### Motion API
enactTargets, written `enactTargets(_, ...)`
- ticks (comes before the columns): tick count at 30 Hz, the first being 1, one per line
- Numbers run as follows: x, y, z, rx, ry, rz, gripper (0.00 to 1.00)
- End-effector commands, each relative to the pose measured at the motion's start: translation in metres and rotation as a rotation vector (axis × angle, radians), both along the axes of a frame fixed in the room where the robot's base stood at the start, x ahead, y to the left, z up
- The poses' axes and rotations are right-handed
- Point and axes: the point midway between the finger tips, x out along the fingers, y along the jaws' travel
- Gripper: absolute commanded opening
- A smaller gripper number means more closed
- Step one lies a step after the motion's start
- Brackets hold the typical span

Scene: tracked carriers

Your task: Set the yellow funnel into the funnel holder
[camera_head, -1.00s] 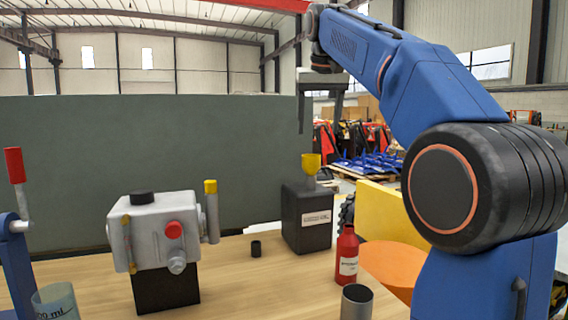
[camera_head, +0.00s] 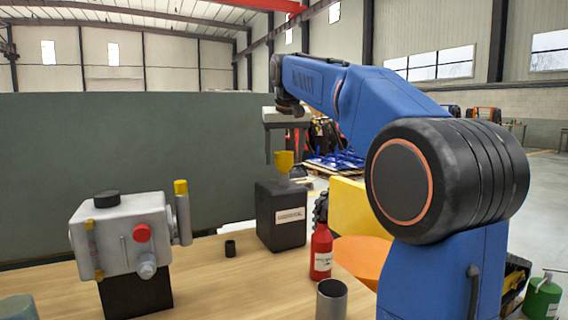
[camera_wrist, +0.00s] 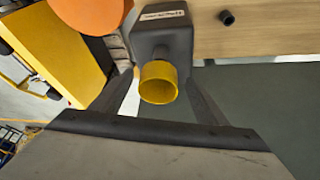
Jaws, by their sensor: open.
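The yellow funnel (camera_head: 284,160) stands upright at the top of a dark box (camera_head: 281,216) with a white label, at the back of the table. In the wrist view the funnel (camera_wrist: 158,84) shows its round mouth. My gripper (camera_head: 283,158) is open, pointing down, with one finger on each side of the funnel; the fingers (camera_wrist: 160,95) look apart from it. Which object is the funnel holder is not clear; a small black hollow cylinder (camera_head: 230,248) stands on the table left of the box, and its label is unreadable.
A red bottle (camera_head: 321,250) and a grey metal cup (camera_head: 331,300) stand right of the box. A grey machine (camera_head: 122,238) with a red knob stands at left. An orange round surface (camera_head: 362,255) lies beyond the table's right edge.

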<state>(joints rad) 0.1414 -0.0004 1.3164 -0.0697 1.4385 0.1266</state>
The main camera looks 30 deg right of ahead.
Motion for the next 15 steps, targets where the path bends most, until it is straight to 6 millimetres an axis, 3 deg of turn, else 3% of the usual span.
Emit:
enactTargets(5,0.003,-0.002,-0.007,0.000,0.001,0.000,0.67)
enactTargets(15,0.021,-0.009,-0.044,0.000,0.001,0.000,0.67)
